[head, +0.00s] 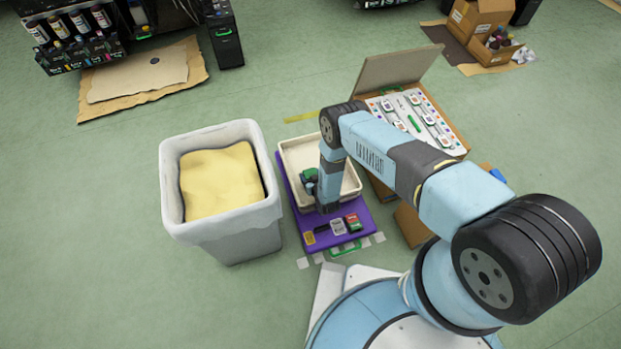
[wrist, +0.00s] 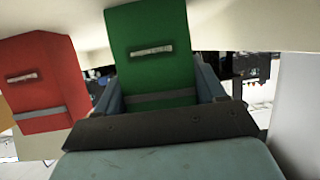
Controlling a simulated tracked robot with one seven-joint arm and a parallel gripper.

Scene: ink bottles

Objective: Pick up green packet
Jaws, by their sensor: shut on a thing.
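The green packet (wrist: 152,45) stands between my two fingers in the wrist view, one finger along each side. My gripper (wrist: 160,85) is shut on it. In the head view the green packet (head: 309,174) shows at the cream tray (head: 347,190), with my gripper (head: 311,186) at its near side, partly hidden by my arm. The tray rests on a purple board (head: 300,206). I cannot tell whether the packet touches the tray floor. A red packet (wrist: 42,85) is close to the left of the green one in the wrist view, apart from my fingers.
A large grey bin (head: 245,232) with yellow contents (head: 220,180) stands left of the tray. Small packets, including a yellow one (head: 309,238) and a red one (head: 353,221), lie on the board's near part. An open box (head: 455,130) stands at the right.

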